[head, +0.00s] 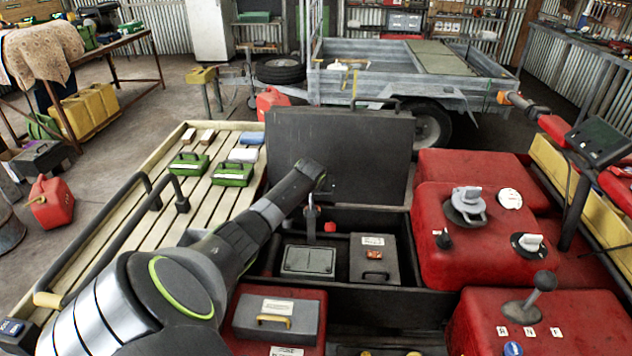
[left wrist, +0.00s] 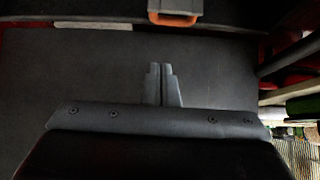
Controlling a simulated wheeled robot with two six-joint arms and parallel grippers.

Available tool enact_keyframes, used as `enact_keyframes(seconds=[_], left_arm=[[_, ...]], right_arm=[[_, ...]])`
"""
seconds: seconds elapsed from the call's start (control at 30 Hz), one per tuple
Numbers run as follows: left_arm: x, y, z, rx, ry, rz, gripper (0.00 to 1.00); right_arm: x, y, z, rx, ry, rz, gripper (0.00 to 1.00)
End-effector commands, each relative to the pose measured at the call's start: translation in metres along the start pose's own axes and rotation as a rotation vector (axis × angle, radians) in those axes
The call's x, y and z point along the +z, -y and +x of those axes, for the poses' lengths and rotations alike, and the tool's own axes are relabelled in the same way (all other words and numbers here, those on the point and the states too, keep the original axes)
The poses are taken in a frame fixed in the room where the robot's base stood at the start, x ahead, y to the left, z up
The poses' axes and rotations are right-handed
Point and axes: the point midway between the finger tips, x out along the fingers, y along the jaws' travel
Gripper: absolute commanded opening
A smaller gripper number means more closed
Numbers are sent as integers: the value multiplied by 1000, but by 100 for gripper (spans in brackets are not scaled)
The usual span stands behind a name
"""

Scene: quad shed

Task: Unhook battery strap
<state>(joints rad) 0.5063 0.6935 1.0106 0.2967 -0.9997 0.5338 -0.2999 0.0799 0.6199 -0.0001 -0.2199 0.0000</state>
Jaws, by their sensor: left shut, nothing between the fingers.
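The open battery bay (head: 425,302) is a black box in the middle of the head view. A flat battery-like block with a grey top (head: 308,261) lies in it, beside a dark grey case (head: 374,258) with a white label and a black handle. A small upright grey piece with red at its base stands behind the block, below my left wrist. I cannot clearly make out a strap or its hook. My left gripper (left wrist: 165,85) is shut and empty in the left wrist view, over a dark surface. My right gripper is out of view.
The raised dark lid (head: 340,155) stands behind the bay. A slatted rack (head: 205,190) with green boxes is left. Red bodywork with knobs (head: 470,205) is right. An orange handle (left wrist: 173,18) shows in the wrist view.

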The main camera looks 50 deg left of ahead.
Motion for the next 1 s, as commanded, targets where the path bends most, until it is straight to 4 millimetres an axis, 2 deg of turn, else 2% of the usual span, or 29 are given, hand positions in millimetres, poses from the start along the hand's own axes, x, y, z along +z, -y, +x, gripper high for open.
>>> enact_keyframes(seconds=[0.5,0.83,0.9,1.0], left_arm=[[0,-1,48,1,-2,0,0],[1,-1,75,0,-2,0,0],[2,0,64,0,-1,5,0],[10,0,57,1,-2,5,0]], right_arm=[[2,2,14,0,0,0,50],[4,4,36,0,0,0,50],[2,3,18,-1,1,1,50],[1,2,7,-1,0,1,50]])
